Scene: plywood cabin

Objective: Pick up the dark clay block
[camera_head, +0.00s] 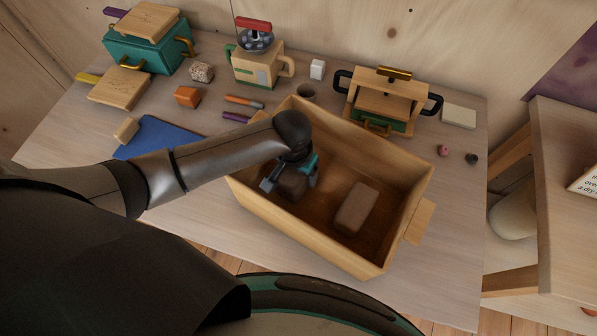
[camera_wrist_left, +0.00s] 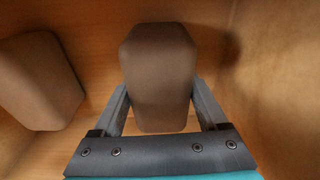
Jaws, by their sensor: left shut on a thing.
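The dark clay block (camera_head: 291,187) is a dark brown block with bevelled edges, inside the wooden crate (camera_head: 300,238) at its left end. My left gripper (camera_head: 289,183) reaches down into the crate and is shut on this block, one finger on each side. In the left wrist view, the block (camera_wrist_left: 160,78) sits between the two grey fingers. Whether it touches the crate floor I cannot tell. A second, somewhat lighter brown block (camera_head: 356,208) lies apart on the crate floor; it also shows at the left of the left wrist view (camera_wrist_left: 42,80). My right gripper is not in view.
The crate's walls surround my left gripper closely. Behind it stand a cream machine with a red top (camera_head: 256,62), a wooden box with black handles (camera_head: 388,100) and a teal box (camera_head: 145,50). A blue mat (camera_head: 160,138) lies left. The table's front right is clear.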

